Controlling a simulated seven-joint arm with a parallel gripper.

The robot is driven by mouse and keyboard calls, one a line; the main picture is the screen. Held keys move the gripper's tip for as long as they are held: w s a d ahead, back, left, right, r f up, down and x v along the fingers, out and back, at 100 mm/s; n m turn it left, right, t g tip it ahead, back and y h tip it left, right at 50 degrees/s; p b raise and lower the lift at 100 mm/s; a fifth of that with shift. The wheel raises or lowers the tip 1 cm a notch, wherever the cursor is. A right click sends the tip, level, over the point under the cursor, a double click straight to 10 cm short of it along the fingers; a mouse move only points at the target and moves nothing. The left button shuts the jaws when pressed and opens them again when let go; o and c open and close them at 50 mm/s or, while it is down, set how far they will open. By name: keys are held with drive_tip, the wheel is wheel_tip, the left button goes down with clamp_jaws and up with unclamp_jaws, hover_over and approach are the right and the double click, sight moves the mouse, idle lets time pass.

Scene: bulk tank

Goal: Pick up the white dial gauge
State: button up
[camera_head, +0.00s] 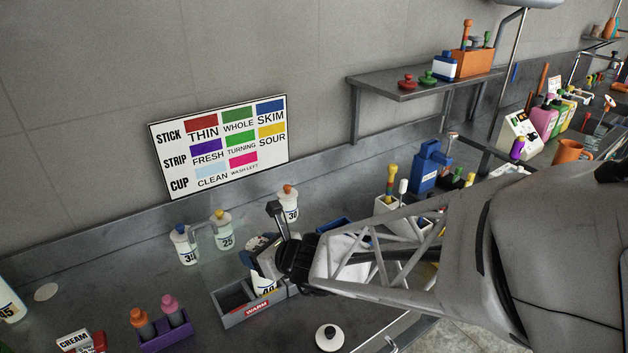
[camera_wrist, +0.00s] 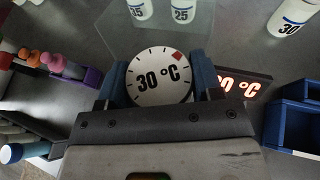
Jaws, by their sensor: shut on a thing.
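The white dial gauge (camera_wrist: 152,97) shows in the wrist view as a round white face with black tick marks, a red mark and "30 °C". It sits between the two fingers of my gripper (camera_wrist: 160,80), which is shut on it. In the head view my gripper (camera_head: 272,240) is over the back of the grey tray marked WARM, and the gauge is largely hidden there by the fingers. I cannot tell whether the gauge still touches anything beneath it.
The grey WARM tray (camera_head: 238,317) lies below my gripper. White bottles (camera_head: 184,246) stand behind it to the left. A purple rack (camera_head: 167,338) with capped bottles is at front left. A lit "30 °C" display (camera_wrist: 246,86) is partly hidden by a finger. A blue bin (camera_wrist: 294,128) is at right.

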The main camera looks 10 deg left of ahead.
wheel_tip(320, 180, up, 16)
idle(0.6)
drive_tip(key=shift+r, duration=0.1)
idle(0.5)
drive_tip(key=w+d+f+t, duration=0.1)
drive_tip(key=w+d+f, duration=0.1)
drive_tip(key=w+d, duration=0.65)
drive_tip(key=w+d+f, duration=0.2)
drive_tip(key=w+d, duration=0.4)
drive_tip(key=d, duration=0.5)
drive_tip(key=w+d+f, duration=0.2)
drive_tip(key=d, duration=1)
drive_tip(key=w+d+f+m, duration=0.1)
drive_tip(key=w+d+f, duration=0.1)
drive_tip(key=d, duration=1)
drive_tip(key=shift+w+f+m+t+h, duration=0.3)
drive_tip(key=shift+f+t+h, duration=0.1)
drive_tip(key=shift+f, duration=0.1)
